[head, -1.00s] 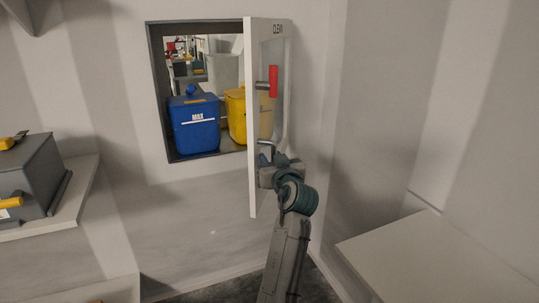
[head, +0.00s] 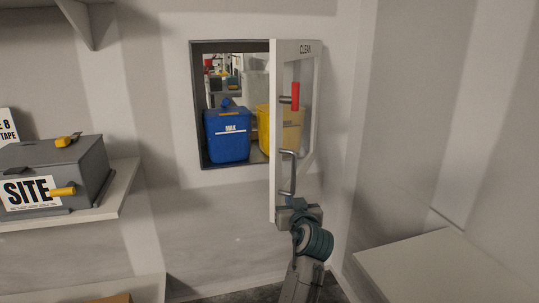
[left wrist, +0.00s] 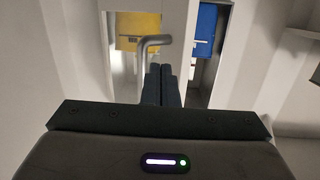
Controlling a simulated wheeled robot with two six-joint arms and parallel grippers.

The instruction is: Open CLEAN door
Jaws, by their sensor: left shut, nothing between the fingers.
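The CLEAN door (head: 308,150), a white-framed glazed panel, stands swung wide open on the right side of the wall opening (head: 196,120). It carries a red latch handle (head: 295,96) and a grey metal pull bar (head: 292,173) below it. My left gripper (head: 294,204) is at the door's lower part, just below the pull bar. In the left wrist view its fingers (left wrist: 161,80) are together and empty, beside the pull bar (left wrist: 142,62) rather than around it. Whether they touch the door is unclear. My right gripper is out of view.
Inside the opening stand a blue MAX bin (head: 228,137) and a yellow bin (head: 265,130). A grey SITE case (head: 60,175) sits on a left shelf (head: 118,205). A white counter (head: 430,270) is at lower right. A side wall stands close right of the door.

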